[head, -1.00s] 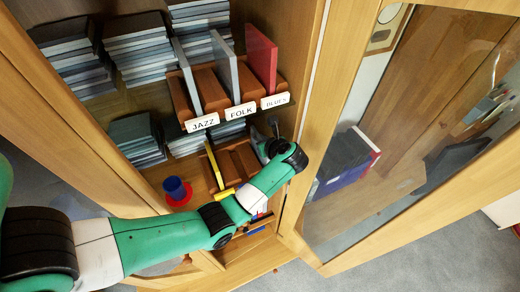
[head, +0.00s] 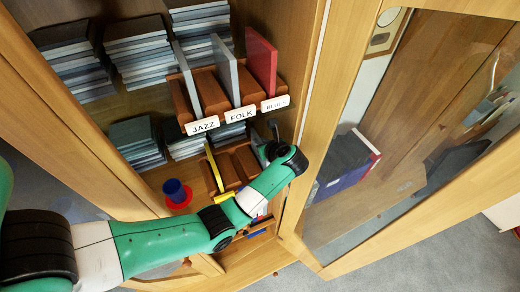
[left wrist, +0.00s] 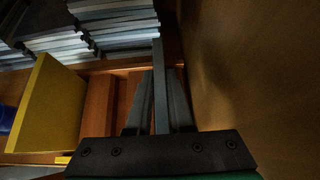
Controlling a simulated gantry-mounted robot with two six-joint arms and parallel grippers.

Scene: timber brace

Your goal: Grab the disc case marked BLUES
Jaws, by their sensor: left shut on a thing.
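A white label marked BLUES (head: 275,103) sits at the right end of the upper rack, with a red case (head: 262,62) standing upright behind it. My left gripper (head: 270,146) is below, at the right end of the lower rack. In the left wrist view its fingers (left wrist: 160,88) are shut on a thin dark grey case (left wrist: 158,60), which stands upright close to the cabinet's right wall. The arm hides any label on the lower rack's right part, so I cannot read that case's mark. My right gripper is not in view.
Grey cases stand behind the JAZZ (head: 203,125) and FOLK (head: 240,116) labels. A yellow case (left wrist: 47,105) stands left in the lower rack (head: 230,168). A blue cup (head: 175,190) stands on a red saucer left of it. An open glass door (head: 400,150) is at right.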

